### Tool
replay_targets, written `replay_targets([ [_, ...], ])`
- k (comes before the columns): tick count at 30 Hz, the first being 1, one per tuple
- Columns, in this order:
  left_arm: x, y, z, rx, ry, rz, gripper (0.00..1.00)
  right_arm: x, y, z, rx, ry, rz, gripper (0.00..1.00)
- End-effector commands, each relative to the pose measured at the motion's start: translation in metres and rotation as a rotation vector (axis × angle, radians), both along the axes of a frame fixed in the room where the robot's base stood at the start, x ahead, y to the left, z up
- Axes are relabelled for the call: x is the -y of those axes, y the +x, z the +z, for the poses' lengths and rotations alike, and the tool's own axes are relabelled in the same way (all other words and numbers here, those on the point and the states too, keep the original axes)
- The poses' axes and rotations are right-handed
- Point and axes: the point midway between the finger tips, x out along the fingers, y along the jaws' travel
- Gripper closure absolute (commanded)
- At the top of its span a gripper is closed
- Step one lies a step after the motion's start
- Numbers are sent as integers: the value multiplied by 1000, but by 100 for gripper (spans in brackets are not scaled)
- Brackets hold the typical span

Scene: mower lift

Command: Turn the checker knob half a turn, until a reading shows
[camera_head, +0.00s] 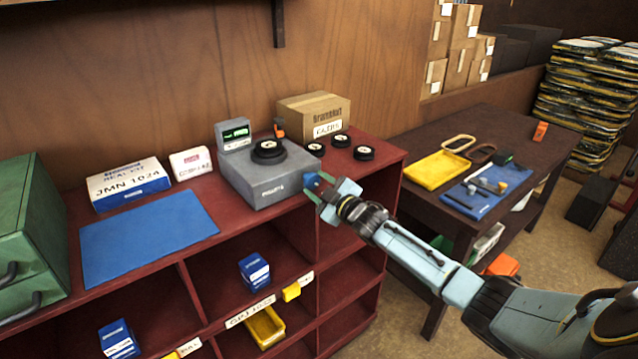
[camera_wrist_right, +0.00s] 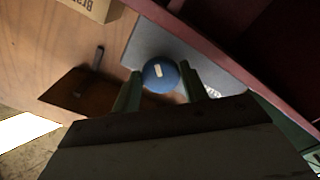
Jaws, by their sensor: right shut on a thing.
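The checker (camera_head: 268,182) is a grey box on the red shelf top, with a small raised display (camera_head: 236,133) at its back left. The display is lit green; its text is too small to read. A black wheel-like part (camera_head: 268,151) lies on the checker. The blue checker knob (camera_head: 311,181) is at the checker's right front. My right gripper (camera_head: 318,187) is shut on it. In the right wrist view the round knob (camera_wrist_right: 160,74), with a short pale mark near upright in the picture, sits between the green fingers (camera_wrist_right: 160,88). My left gripper is out of view.
Several black wheel parts (camera_head: 364,153) and a cardboard box (camera_head: 313,114) stand behind and right of the checker. A blue mat (camera_head: 148,236) lies bare at left. A dark table (camera_head: 480,140) with a yellow tray (camera_head: 437,170) stands at right.

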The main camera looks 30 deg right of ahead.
Motion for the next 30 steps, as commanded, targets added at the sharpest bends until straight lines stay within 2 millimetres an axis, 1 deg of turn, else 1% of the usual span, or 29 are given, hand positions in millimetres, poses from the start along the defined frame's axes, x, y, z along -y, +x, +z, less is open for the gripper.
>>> replay_targets([
  [6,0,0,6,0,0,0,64,0,0,0,-17,203,-1,79],
  [15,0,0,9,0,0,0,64,-1,0,-1,-36,447,-1,79],
  [24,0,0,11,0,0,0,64,-2,0,-1,-47,595,-1,79],
  [30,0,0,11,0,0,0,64,-2,0,-2,-51,636,-1,79],
])
